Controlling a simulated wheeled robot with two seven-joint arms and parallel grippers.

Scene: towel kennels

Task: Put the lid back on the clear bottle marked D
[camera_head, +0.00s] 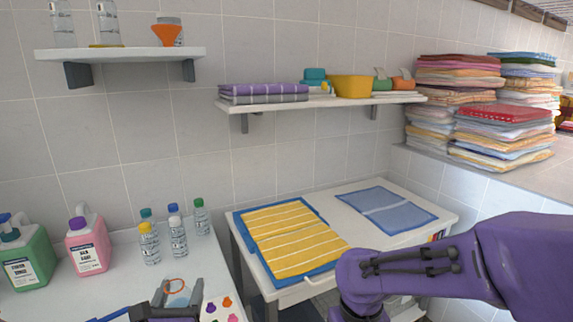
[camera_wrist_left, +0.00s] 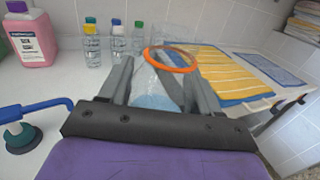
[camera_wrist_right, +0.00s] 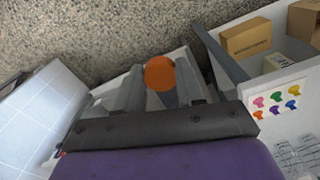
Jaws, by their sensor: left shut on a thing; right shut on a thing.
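A clear bottle (camera_wrist_left: 156,88) with pale blue contents and an open orange rim stands between the fingers of my left gripper (camera_wrist_left: 163,85), which is shut on it. It also shows low in the head view (camera_head: 175,288). No letter can be read on it. My right gripper (camera_wrist_right: 160,88) is shut on a round orange lid (camera_wrist_right: 159,73), held over the speckled floor, apart from the bottle. The right fingers are out of the head view; only the purple arm shows there.
Several small capped bottles (camera_head: 178,236) stand on the white counter (camera_head: 115,265) behind the left gripper, near a pink jug (camera_head: 87,246) and green jug (camera_head: 28,262). A blue pump head (camera_wrist_left: 20,137) is close by. Yellow towel (camera_head: 295,240) lies on the right table.

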